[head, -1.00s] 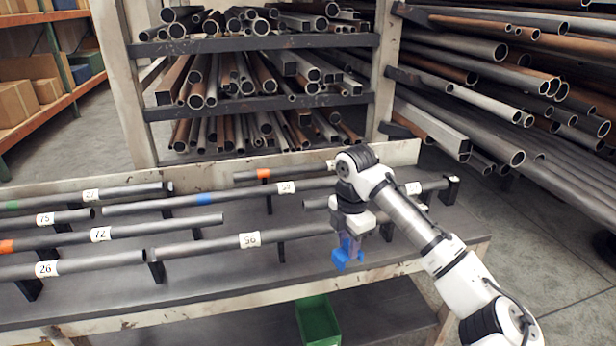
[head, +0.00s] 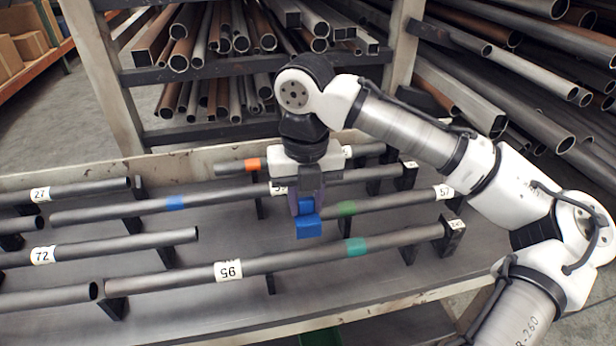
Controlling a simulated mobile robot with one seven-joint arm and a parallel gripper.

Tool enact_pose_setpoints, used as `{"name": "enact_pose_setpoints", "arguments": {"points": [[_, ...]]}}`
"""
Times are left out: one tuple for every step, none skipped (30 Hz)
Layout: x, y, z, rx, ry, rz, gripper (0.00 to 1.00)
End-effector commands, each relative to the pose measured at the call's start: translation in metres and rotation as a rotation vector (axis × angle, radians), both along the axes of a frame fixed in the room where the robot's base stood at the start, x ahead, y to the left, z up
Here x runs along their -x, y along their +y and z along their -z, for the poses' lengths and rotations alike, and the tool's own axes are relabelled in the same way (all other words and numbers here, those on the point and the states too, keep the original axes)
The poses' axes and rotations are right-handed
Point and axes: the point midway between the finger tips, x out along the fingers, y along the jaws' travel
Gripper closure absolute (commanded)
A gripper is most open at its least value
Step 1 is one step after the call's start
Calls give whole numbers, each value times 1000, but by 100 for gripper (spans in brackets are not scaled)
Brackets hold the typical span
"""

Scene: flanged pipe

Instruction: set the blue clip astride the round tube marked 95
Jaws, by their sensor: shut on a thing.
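My gripper (head: 306,205) is shut on the blue clip (head: 308,227) and holds it pointing down above the rack. The round tube marked 95 (head: 285,261) is the front tube in the middle. It is dark grey, with its white label upside down and a teal band to the label's right. It lies across black supports. In the picture the clip is just above and behind this tube, between label and teal band, with a visible gap below it. The clip's height over the tube and the shape of its underside cannot be told.
Other tubes lie close by: one with a green band (head: 347,208) right of the clip, one with a blue band (head: 175,202) behind left, and the tube marked 72 (head: 120,245) at left. The bench top (head: 190,305) is clear in front of tube 95.

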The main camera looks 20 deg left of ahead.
Motion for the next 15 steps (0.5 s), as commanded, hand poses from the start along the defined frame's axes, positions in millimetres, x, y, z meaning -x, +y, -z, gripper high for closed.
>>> {"name": "enact_pose_setpoints", "arguments": {"points": [[3, 0, -1, 0, -1, -15, 97], [4, 0, -1, 0, -1, -22, 97], [5, 0, 0, 0, -1, -29, 97], [6, 0, 0, -1, -1, -32, 97], [6, 0, 1, -1, -1, -34, 97], [6, 0, 2, -1, -1, -35, 97], [6, 0, 3, -1, -1, -35, 97], [6, 0, 4, -1, -1, -34, 97], [6, 0, 6, -1, -1, -34, 97], [6, 0, 8, -1, -1, -34, 97], [6, 0, 10, -1, -1, -33, 97], [6, 0, 12, 0, 0, -33, 97], [6, 0, 15, 1, 0, -33, 97], [6, 0, 17, 0, -1, -32, 97], [5, 0, 20, 1, -2, -32, 97]]}}
